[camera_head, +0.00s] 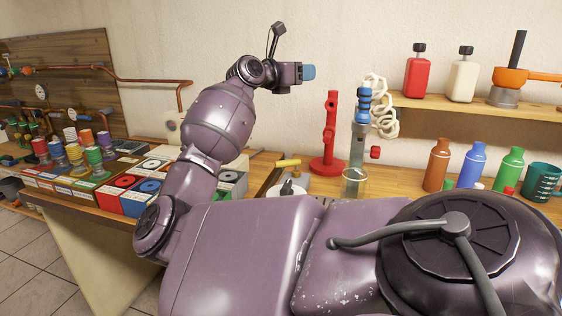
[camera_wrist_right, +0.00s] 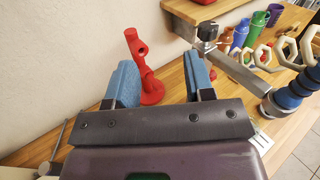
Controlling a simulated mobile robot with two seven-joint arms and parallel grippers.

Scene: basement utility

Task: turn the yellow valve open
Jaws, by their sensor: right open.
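A small yellow lever handle (camera_head: 287,163), which looks like the yellow valve, sits over a pale base on the bench near the middle of the head view. Its lower part is partly hidden by my arm, and I cannot tell its turn position. I see no yellow handle in the right wrist view. My right gripper (camera_head: 308,72) is raised well above the bench, up and slightly right of the handle, apart from it. In the right wrist view its blue-padded fingers (camera_wrist_right: 160,82) stand wide apart with nothing between them. My left gripper is not in view.
Bottles (camera_head: 472,166) line the right. A shelf (camera_head: 450,104) juts from the wall. Boxes (camera_head: 122,194) crowd the left bench.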

